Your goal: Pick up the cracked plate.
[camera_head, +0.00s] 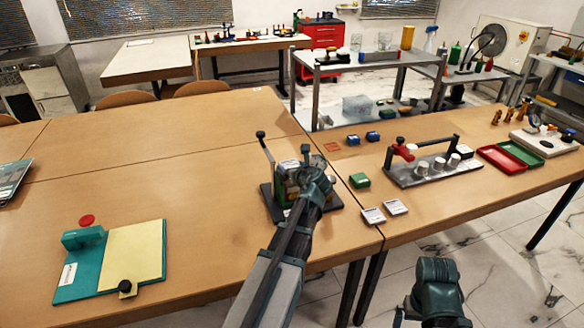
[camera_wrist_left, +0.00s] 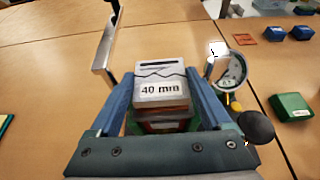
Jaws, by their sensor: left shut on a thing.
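The cracked plate (camera_wrist_left: 161,90) is a grey block marked "40 mm", with a jagged dark line across its top face. In the left wrist view it sits between the blue fingers of my left gripper (camera_wrist_left: 164,80), which is shut on it. Brown, red and green layers show below it; I cannot tell whether it touches them. In the head view my left gripper (camera_head: 308,176) is over the dark gauge stand (camera_head: 268,204) and largely hides the plate. My right gripper (camera_head: 437,292) is low at the right, off the table; its fingers cannot be made out.
The dial gauge (camera_wrist_left: 231,70) and a black knob (camera_wrist_left: 256,127) are close to the right finger. A lever (camera_wrist_left: 106,45) stands at the left. Two grey blocks (camera_head: 373,216) and a green block (camera_head: 359,180) lie to the right. The table's left middle is clear.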

